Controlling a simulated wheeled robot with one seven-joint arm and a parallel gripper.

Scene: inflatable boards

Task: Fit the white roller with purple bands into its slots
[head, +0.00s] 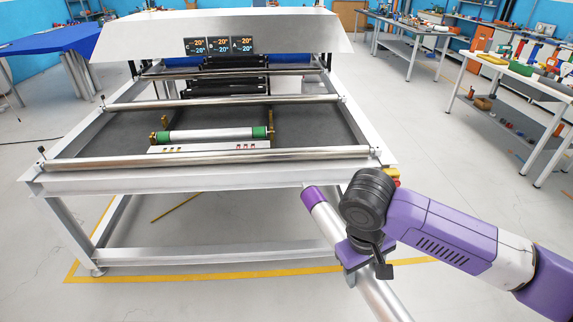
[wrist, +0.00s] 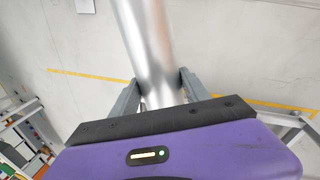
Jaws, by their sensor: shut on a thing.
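The pale, shiny roller (head: 328,220) has a purple band (head: 313,196) at its far end. It points from the lower right toward the front right of the machine, outside its frame. My gripper (head: 364,266) is shut around its shaft. In the wrist view the roller (wrist: 148,45) runs between the two fingers of my gripper (wrist: 160,90). Its near end runs out of the head view at the bottom. I cannot make out which slots belong to it.
The machine's frame (head: 190,177) carries several bare metal rollers. A roller with green bands (head: 210,135) sits between brass brackets inside it. A red and yellow button (head: 393,175) is at its right front corner. Workbenches (head: 525,75) stand at the right. The floor between is clear.

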